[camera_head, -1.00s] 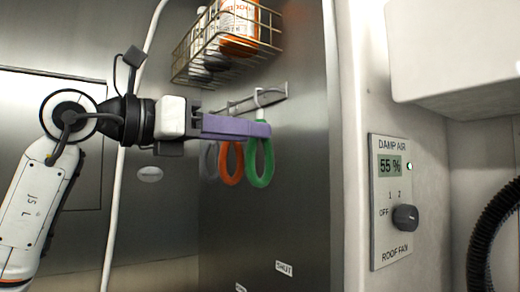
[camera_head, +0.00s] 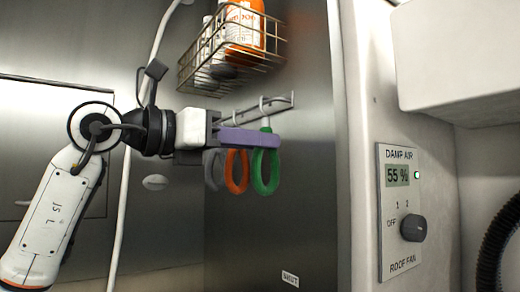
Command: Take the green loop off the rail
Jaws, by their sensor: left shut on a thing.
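The green loop (camera_head: 267,172) hangs upright at the right end of a row under the rail (camera_head: 245,112). A pale hook at its top (camera_head: 265,105) still reaches up to the rail, a little left of the rail's upturned tip. My left gripper (camera_head: 268,139), with long purple fingers, comes in from the left and is shut on the upper part of the green loop. The fingers hide part of the loop's top. My right gripper does not show.
An orange loop (camera_head: 236,173) and a grey loop (camera_head: 212,170) hang just left of the green one, behind the fingers. A wire basket (camera_head: 232,68) with bottles is above the rail. A fan control panel (camera_head: 399,213) is on the right wall. Below the loops is clear.

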